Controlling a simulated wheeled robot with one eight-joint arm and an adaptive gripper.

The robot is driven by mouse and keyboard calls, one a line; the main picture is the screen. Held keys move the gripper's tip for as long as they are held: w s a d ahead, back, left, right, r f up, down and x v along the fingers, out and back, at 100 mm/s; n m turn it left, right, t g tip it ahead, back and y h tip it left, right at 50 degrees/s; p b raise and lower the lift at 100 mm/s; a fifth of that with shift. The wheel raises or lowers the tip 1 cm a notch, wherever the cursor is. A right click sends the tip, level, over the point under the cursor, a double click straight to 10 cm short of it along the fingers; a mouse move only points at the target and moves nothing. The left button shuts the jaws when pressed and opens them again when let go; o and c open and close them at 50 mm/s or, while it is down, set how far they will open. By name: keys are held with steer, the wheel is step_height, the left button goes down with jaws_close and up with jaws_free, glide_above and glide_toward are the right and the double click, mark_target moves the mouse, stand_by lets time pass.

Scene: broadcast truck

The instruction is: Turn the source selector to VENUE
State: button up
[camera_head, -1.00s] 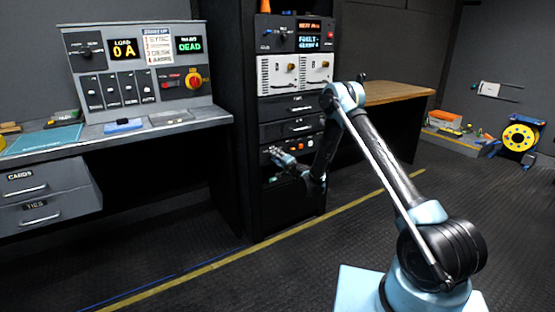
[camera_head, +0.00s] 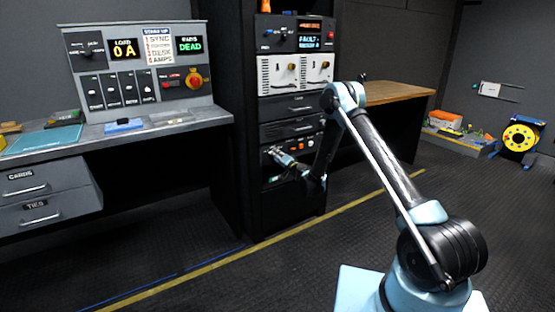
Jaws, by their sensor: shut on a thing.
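My gripper (camera_head: 275,152) is at the front of the lower black rack unit (camera_head: 312,141), at its left part. Its jaws are shut on a small control there, which the fingers hide; it looks like a knob, but I cannot read its label or setting. A black knob (camera_head: 88,48) with small labels sits at the upper left of the grey console panel, well away from my gripper. I cannot read the word VENUE anywhere, so I cannot tell by lettering which knob is the source selector.
The console has a LOAD display (camera_head: 124,48) reading 0 A, a display (camera_head: 189,45) reading DEAD, and a red rotary switch (camera_head: 194,79). A rack display (camera_head: 309,39) shows FAULT. Drawers (camera_head: 292,105) lie above my gripper. The floor before the rack is clear.

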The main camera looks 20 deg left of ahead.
steer(key=o, duration=1.1)
steer(key=shift+w, duration=0.1)
steer(key=shift+d, duration=0.1)
steer(key=shift+v, duration=3.7)
